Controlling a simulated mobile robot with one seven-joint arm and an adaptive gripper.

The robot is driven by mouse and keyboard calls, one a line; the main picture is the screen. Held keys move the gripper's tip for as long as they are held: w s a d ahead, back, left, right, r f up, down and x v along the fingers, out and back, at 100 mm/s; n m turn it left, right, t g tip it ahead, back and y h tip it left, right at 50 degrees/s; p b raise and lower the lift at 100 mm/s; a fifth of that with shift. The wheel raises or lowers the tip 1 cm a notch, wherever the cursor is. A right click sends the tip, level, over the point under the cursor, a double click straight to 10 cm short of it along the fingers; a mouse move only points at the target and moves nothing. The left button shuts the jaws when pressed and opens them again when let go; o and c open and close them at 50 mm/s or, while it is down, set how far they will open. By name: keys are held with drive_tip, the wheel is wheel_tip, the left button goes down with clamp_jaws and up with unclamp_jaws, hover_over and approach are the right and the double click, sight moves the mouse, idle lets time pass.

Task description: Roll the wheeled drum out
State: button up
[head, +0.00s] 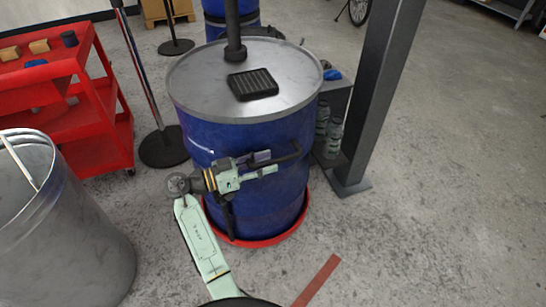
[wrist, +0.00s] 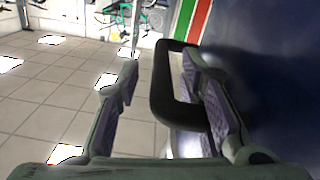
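The blue drum (head: 250,145) stands upright on a red wheeled base (head: 240,240) in the middle of the head view. It has a grey metal lid (head: 205,85). A black loop handle (head: 290,155) sticks out from its side. My gripper (head: 272,163) is at the drum's near side, level with this handle. In the wrist view my gripper (wrist: 160,68) is open. The outer bar of the handle (wrist: 160,92) is between the fingers, and the right finger shows within the loop, on the drum's side. The wheels are hidden.
A dark vertical post (head: 375,100) stands close to the drum's right, with bottles (head: 330,135) on a shelf between them. A red cart (head: 95,110) and a grey metal barrel (head: 65,230) are left. A black stand base (head: 165,147) is beside the drum. Open floor (head: 460,190) lies right.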

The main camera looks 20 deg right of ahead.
drive_tip(key=shift+w+d, duration=0.1)
drive_tip(key=shift+d, duration=1.25)
drive_tip(key=shift+c, duration=0.4)
clamp_jaws()
